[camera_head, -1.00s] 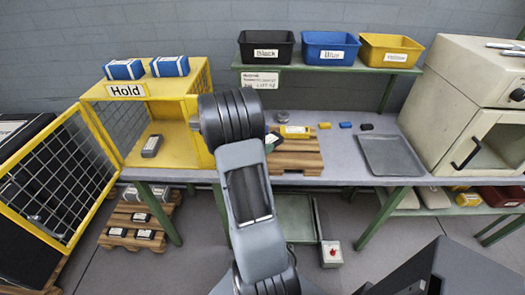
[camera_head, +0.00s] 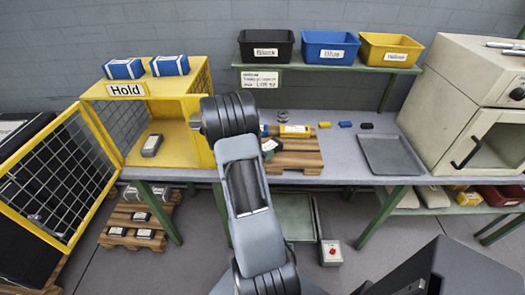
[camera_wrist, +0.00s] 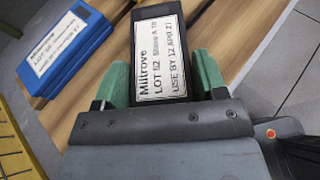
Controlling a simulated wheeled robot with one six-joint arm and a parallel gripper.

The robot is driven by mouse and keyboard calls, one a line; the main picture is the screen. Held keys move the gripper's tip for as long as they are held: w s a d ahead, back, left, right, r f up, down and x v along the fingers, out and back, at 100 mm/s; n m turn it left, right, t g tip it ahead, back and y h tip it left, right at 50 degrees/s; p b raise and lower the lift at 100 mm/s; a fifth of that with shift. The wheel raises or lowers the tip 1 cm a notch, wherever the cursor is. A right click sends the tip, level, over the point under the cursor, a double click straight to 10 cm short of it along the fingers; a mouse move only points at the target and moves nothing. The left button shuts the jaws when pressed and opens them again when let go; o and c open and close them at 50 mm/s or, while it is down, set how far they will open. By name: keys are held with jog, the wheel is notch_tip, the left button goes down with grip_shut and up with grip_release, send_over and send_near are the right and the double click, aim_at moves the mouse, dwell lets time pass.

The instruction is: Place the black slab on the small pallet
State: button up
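The black slab (camera_wrist: 161,45) with a white printed label fills the upper middle of the wrist view. My gripper (camera_wrist: 161,75) has its green fingers against both sides of the slab and appears shut on it. The small wooden pallet (camera_head: 302,164) stands on the bench in the head view. Its wood (camera_wrist: 105,58) shows below and beside the slab in the wrist view. A blue slab (camera_wrist: 65,50) lies on the pallet, apart from the black one. A yellow slab (camera_head: 295,131) lies at the pallet's back. My arm hides part of the pallet; contact beneath the black slab is unclear.
A grey tray (camera_head: 390,155) and small coloured pieces (camera_head: 345,124) are right of the pallet. The yellow Hold cage (camera_head: 170,125) stands left with its door open. Black, blue and yellow bins (camera_head: 330,48) sit on the shelf above. A white oven-like cabinet (camera_head: 480,110) stands right.

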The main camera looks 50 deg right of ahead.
jog(key=o, duration=0.4)
jog(key=shift+r, duration=0.15)
jog(key=s+a+r+m+t+y, duration=0.1)
jog(key=a+r+m+y, duration=0.3)
jog(key=a, duration=0.9)
jog(key=s+a+r+m+t+y, duration=0.2)
jog(key=a+r+m+t+y, duration=0.1)
jog(key=a, duration=0.9)
jog(key=s+a+r+m+t+y, duration=0.1)
jog(key=s+a+r+m+y, duration=0.1)
jog(key=a+r+m+y, duration=0.4)
jog(key=shift+s+a+r+m+t, duration=0.15)
jog(key=shift+a+m, duration=0.4)
jog(key=shift+a, duration=0.7)
jog(key=shift+w+a+r+m+t, duration=0.1)
jog(key=shift+a+r+m, duration=0.3)
jog(key=shift+a, duration=0.9)
jog(key=shift+s+a+r+m+t, duration=0.15)
jog(key=shift+a+m, duration=0.5)
jog(key=shift+a, duration=0.6)
jog(key=shift+f, duration=0.1)
